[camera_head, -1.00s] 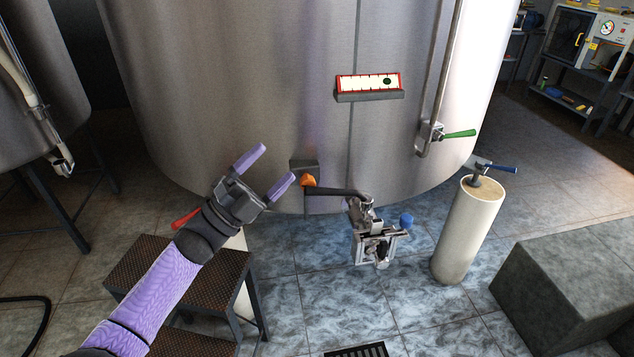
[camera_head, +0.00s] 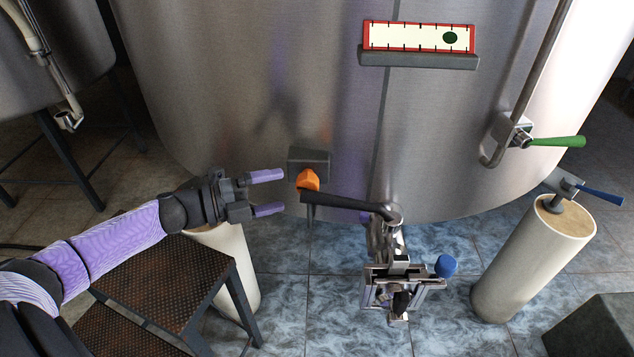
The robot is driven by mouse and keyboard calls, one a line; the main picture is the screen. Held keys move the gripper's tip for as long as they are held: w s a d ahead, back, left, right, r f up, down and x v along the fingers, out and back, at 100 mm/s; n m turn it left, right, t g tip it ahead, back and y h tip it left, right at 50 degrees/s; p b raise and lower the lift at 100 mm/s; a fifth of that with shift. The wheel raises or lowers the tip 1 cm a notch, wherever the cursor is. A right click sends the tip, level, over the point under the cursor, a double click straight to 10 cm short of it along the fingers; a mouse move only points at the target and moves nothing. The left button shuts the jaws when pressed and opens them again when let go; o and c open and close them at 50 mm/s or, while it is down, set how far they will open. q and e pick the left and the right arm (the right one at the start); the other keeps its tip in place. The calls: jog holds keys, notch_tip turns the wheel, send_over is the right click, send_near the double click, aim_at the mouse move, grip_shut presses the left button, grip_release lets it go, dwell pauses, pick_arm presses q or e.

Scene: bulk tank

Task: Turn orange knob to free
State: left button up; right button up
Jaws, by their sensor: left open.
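The orange knob (camera_head: 308,179) sits on a dark grey block (camera_head: 309,160) on the lower front of the steel tank (camera_head: 250,90). My left gripper (camera_head: 267,190) is open and empty. Its two purple fingers point right toward the knob and end a little to its left, apart from it in the picture. A black lever (camera_head: 345,205) starts just below the knob and runs right to a metal valve (camera_head: 385,235).
A brown step stool (camera_head: 170,275) stands below my left arm. White cylinders stand behind the stool (camera_head: 235,265) and at right (camera_head: 530,255), the latter with a blue lever (camera_head: 600,195). A blue knob (camera_head: 445,266) sits by the valve. A gauge (camera_head: 418,38) and green lever (camera_head: 557,142) are higher up.

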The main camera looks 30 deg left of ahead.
aim_at(308, 185)
pick_arm(q)
jog(key=b+x, duration=0.1)
jog(key=x, duration=0.1)
jog(key=b+x, duration=0.1)
jog(key=x, duration=0.2)
jog(key=shift+w+d+f, duration=0.2)
jog(key=shift+f, duration=0.05)
jog(key=shift+w+d+r, duration=0.1)
jog(key=shift+w+d, duration=0.3)
jog(key=shift+w, duration=0.15)
